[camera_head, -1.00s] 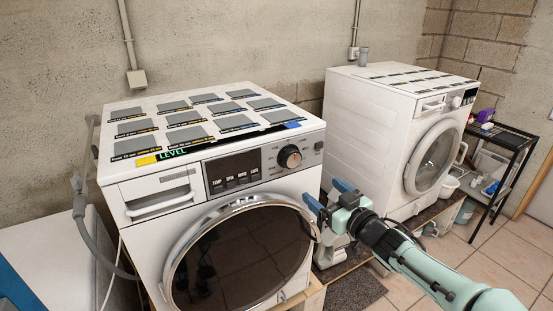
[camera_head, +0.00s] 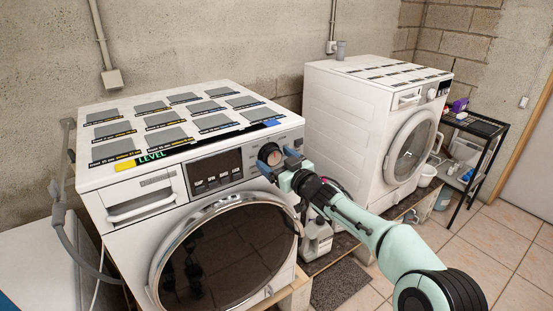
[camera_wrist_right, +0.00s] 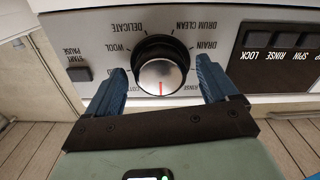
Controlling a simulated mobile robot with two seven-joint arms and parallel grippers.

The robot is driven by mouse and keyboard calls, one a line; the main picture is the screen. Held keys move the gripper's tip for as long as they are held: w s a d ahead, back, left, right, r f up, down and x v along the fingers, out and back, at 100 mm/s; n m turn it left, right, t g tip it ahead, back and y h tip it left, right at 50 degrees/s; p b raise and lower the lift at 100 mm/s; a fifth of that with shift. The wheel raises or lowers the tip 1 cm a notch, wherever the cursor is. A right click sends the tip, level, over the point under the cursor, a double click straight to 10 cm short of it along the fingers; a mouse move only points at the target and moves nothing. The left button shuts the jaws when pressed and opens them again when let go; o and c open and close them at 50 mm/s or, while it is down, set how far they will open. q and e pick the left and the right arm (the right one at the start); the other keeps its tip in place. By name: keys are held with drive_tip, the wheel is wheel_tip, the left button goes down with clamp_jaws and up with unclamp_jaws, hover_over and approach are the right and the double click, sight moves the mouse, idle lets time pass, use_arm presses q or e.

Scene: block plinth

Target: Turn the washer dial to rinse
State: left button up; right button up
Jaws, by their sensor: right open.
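The washer dial (camera_head: 274,157) is on the control panel of the near white washer (camera_head: 130,181). In the right wrist view, the dial (camera_wrist_right: 161,75) has a silver face, a black rim and a red mark pointing to the bottom of the picture. Upside-down labels ring it, including drain, wool, delicate and drum clean. The rinse label (camera_wrist_right: 192,88) is at the dial's lower right, beside a finger. My right gripper (camera_head: 276,158) is open, one blue finger on each side of the dial. In the wrist view the gripper (camera_wrist_right: 161,66) shows small gaps to the dial. My left gripper is out of view.
Panel buttons (camera_wrist_right: 285,40) lie right of the dial in the wrist view, and a start/pause button (camera_wrist_right: 79,74) lies left. A second washer (camera_head: 345,115) stands behind to the right. A black shelf (camera_head: 480,130) is at far right. A jug (camera_head: 316,240) sits below my right arm.

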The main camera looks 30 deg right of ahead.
drive_tip(key=shift+w, duration=0.1)
drive_tip(key=c, duration=1.1)
drive_tip(key=shift+o, duration=0.2)
drive_tip(key=shift+n, duration=0.3)
drive_tip(key=n+b, duration=0.1)
drive_tip(key=n, duration=0.2)
drive_tip(key=shift+n+b, duration=0.4)
drive_tip(key=shift+n, duration=1.8)
